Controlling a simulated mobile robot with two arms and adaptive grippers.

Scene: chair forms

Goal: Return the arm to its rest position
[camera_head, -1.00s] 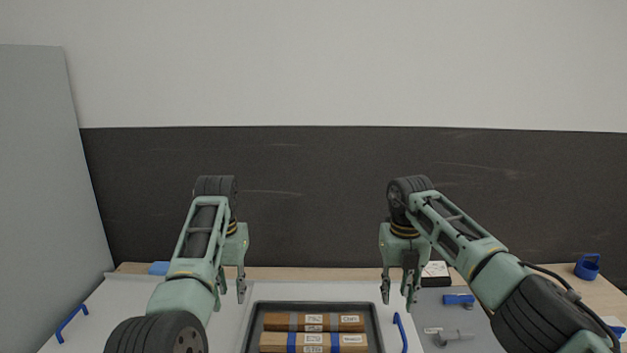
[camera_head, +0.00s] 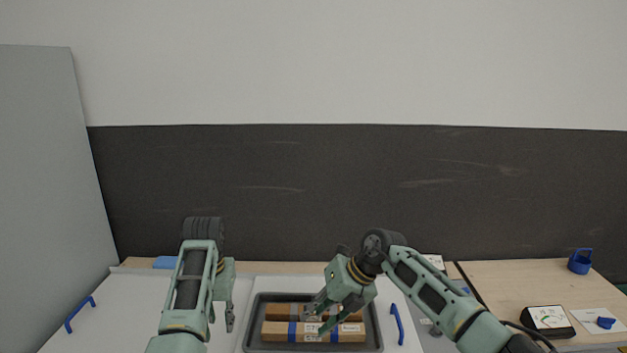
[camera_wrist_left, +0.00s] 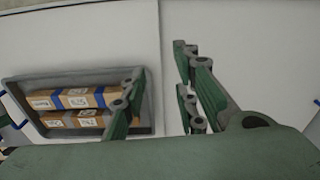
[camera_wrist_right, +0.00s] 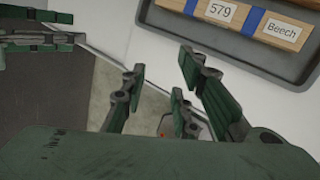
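My left gripper (camera_head: 221,312) hangs pointing down over the white surface, left of the dark tray (camera_head: 250,335). It is open and empty; its two fingers stand apart in the left wrist view (camera_wrist_left: 165,95). My right gripper (camera_head: 322,318) is tilted down and left over the tray and hides part of the wooden bars. In the right wrist view (camera_wrist_right: 165,80) its fingers are apart with nothing between them. Two wooden bars with blue bands and white labels, a rear one (camera_head: 278,312) and a front one (camera_head: 275,332), lie in the tray.
Blue handles (camera_head: 78,314) (camera_head: 397,324) stand on the white surface left and right of the tray. A black meter (camera_head: 548,321) and a blue holder (camera_head: 580,262) are on the wooden bench at right. A grey panel (camera_head: 50,180) stands at far left.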

